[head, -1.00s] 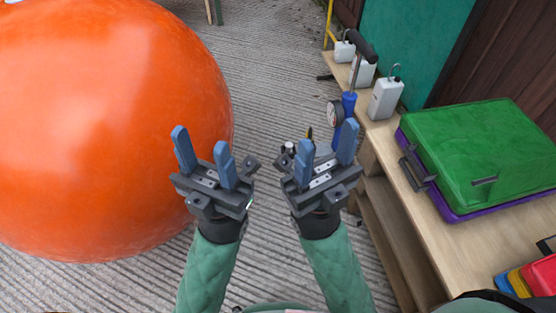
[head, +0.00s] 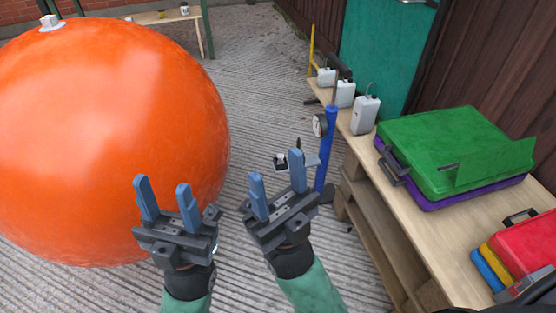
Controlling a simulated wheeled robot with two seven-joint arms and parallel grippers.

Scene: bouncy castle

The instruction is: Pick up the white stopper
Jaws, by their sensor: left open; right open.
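A small white piece (head: 50,22), which looks like the white stopper, sits on top of the big orange ball (head: 110,130) at the upper left. My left gripper (head: 162,185) is open and empty, in front of the ball's lower right part in the picture, well away from the white piece. My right gripper (head: 276,167) is open and empty, over the grey ground to the right of the ball and left of a blue pump.
The blue pump (head: 327,147) with a gauge stands beside a wooden bench (head: 425,225). The bench bears white canisters (head: 366,114), a green case (head: 445,150) and a red case (head: 525,245). A far table (head: 165,16) stands behind the ball. Ridged grey ground lies open between.

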